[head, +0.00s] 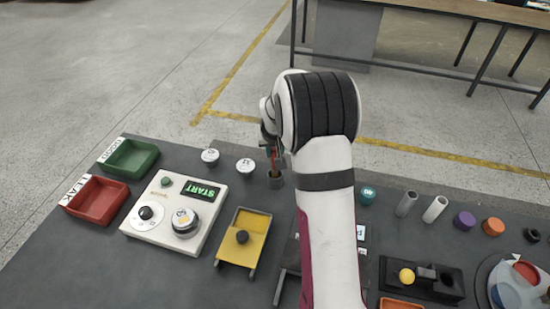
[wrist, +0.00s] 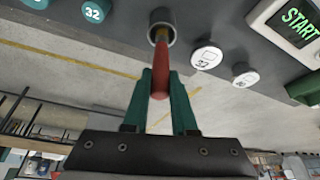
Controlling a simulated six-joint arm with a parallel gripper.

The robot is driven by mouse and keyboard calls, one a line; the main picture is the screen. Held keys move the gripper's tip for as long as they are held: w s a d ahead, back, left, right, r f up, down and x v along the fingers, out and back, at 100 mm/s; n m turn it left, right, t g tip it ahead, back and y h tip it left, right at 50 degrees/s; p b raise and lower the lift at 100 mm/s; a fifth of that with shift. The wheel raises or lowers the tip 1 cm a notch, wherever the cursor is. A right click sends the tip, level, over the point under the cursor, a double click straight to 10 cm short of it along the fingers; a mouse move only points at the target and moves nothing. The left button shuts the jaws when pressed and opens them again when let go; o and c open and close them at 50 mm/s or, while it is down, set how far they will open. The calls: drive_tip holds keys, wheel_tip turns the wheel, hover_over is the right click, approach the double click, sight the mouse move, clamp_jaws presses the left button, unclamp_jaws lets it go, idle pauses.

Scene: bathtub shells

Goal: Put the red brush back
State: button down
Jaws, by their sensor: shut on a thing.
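The red brush (wrist: 161,62) stands between the green fingers of my gripper (wrist: 161,80), which is shut on it. Its narrower brownish end reaches the mouth of a small round grey holder (wrist: 153,18) and appears to be inside the rim; how deep I cannot tell. In the head view the brush (head: 273,157) shows as a thin, nearly upright red strip just above the holder (head: 275,182). My gripper (head: 271,145) is partly hidden there by my own wrist.
White round-topped pieces (head: 245,165) stand left of the holder, and a teal one (head: 367,194) to its right. A START panel (head: 172,215), green tray (head: 130,156), red tray (head: 96,200) and yellow tray (head: 246,238) are on the left. Grey and coloured cylinders (head: 464,220) stand right.

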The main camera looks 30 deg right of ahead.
drive_tip(key=shift+f, duration=1.35)
drive_tip(key=c, duration=0.7)
unclamp_jaws()
drive_tip(key=shift+f, duration=0.15)
drive_tip(key=v, duration=1.2)
drive_tip(key=s+a+g+y, duration=0.1)
drive_tip(key=s+a, duration=0.6)
drive_tip(key=s, duration=0.3)
drive_tip(key=s+a+r+g+y, duration=0.1)
drive_tip(key=s+a, duration=0.5)
drive_tip(key=s, duration=0.4)
drive_tip(key=s+a+r+g+y, duration=0.1)
drive_tip(key=s+a+g, duration=0.1)
drive_tip(key=s+a, duration=0.5)
drive_tip(key=shift+s+a+r+y, duration=0.1)
drive_tip(key=shift+s+a+y, duration=0.1)
drive_tip(key=shift+s, duration=0.7)
drive_tip(key=shift+s+a+r+y, duration=0.1)
drive_tip(key=shift+s+y, duration=0.1)
drive_tip(key=shift+s, duration=0.7)
